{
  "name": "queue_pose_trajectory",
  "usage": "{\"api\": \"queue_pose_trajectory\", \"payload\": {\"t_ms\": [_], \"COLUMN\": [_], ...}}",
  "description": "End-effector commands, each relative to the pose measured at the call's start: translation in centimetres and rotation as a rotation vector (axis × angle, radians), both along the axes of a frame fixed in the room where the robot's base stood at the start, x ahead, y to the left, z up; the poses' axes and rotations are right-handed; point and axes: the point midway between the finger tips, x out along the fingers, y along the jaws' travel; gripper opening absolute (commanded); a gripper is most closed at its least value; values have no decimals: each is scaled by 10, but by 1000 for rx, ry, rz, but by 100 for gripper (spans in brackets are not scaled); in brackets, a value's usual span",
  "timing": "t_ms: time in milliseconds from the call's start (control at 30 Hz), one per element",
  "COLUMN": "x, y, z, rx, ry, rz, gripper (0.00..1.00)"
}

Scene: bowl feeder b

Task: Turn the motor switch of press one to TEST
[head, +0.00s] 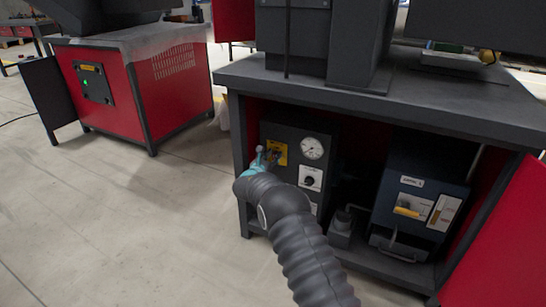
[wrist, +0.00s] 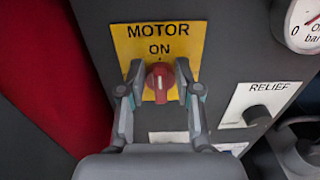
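The motor switch is a red knob (wrist: 160,80) on a yellow plate (wrist: 158,42) marked MOTOR and ON. Its pale mark appears to point up toward ON. No TEST label is readable; my gripper hides the lower part of the plate. My gripper (wrist: 160,84) has one finger on each side of the knob, with yellow showing between fingers and knob, so it looks open around it. In the head view my gripper (head: 267,158) is at the yellow plate (head: 281,148) on the dark control box, inside the open cabinet of a press bench.
Beside the switch are a pressure gauge (head: 312,148) and a RELIEF knob (wrist: 256,114). A dark blue unit (head: 422,195) stands at right in the cabinet. The red door (head: 500,240) hangs open at right. Another red bench (head: 175,85) stands left, with clear floor before it.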

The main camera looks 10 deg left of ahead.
Motion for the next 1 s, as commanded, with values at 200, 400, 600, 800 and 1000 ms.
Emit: {"api": "queue_pose_trajectory", "payload": {"t_ms": [200, 400, 600, 800, 1000], "x": [0, -1, -1, -2, -3], "y": [-1, -2, -5, -8, -10], "z": [-2, -6, -7, -5, -5], "rx": [26, 113, 264, 442, 620], "ry": [-10, -41, -97, -159, -223], "rz": [-1, -1, -3, -2, -3], "gripper": [0, 0, 0, 0, 0]}}
